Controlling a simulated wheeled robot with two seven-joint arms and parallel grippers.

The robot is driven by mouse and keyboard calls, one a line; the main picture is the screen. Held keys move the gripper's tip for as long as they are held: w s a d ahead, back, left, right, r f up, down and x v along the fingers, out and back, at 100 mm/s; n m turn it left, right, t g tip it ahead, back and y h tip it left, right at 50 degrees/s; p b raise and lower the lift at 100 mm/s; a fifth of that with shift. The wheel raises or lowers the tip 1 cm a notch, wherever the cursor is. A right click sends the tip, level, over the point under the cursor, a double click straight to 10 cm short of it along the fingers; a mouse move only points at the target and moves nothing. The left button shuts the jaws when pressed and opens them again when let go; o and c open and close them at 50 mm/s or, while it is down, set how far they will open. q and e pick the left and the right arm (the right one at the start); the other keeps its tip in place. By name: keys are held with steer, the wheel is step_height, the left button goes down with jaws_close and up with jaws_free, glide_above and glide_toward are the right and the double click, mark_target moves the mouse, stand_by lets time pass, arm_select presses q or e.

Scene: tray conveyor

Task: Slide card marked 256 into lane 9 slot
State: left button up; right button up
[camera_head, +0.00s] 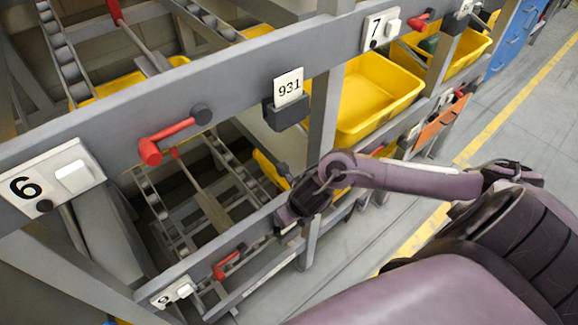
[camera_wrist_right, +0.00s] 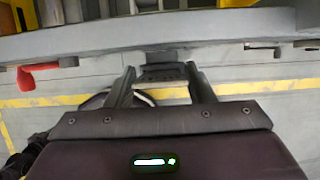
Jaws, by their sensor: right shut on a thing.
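My right gripper (camera_head: 297,207) is at the lower rail, to the right of the lane 9 sign (camera_head: 165,299) and its red lever. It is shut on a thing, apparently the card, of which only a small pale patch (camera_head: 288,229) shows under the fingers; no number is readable. In the right wrist view my gripper (camera_wrist_right: 163,82) has its fingers either side of a dark slot-like piece (camera_wrist_right: 163,72) at the rail. I cannot tell whether the card is inside the slot. My left gripper is out of view.
A card marked 931 (camera_head: 289,87) stands in a dark slot (camera_head: 286,114) on the upper rail (camera_head: 235,75), between the lane 6 sign (camera_head: 50,180) and lane 7 sign (camera_head: 381,29). A red lever (camera_head: 172,140) juts out there. Yellow bins (camera_head: 375,95) sit behind. Floor at right is clear.

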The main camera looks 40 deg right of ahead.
steer(key=shift+f+b, duration=2.25)
steer(key=shift+f, duration=0.1)
steer(key=o, duration=1)
steer(key=p+v, duration=0.1)
steer(key=v, duration=0.6)
steer(key=shift+s+r+p, duration=0.2)
steer(key=shift+r+p, duration=0.1)
steer(key=shift+r, duration=0.05)
